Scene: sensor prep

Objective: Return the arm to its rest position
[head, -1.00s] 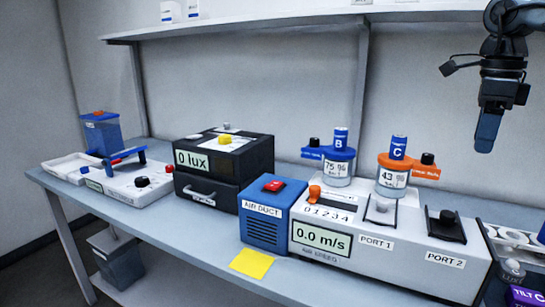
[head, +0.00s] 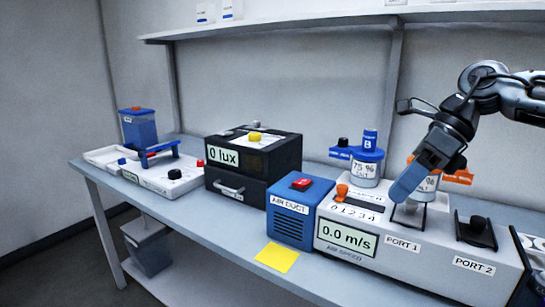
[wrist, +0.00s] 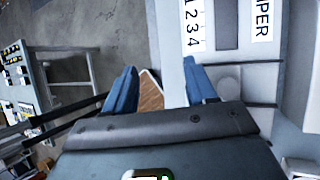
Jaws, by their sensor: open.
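My gripper (head: 403,192) hangs from the arm at the right of the head view, in front of the orange-collared jar and above the Port 1 area of the air-speed unit. In the wrist view the two blue fingers (wrist: 160,88) stand apart with nothing held between them. The dark arm (head: 462,112) reaches in from the upper right. The air-speed unit (head: 350,262) reads 0.0 m/s. Its number strip shows beyond the fingers in the wrist view (wrist: 192,42).
The air duct box (head: 290,228), lux box (head: 238,190) and white tray device (head: 150,178) line the bench (head: 215,225). A shelf (head: 290,27) runs above.

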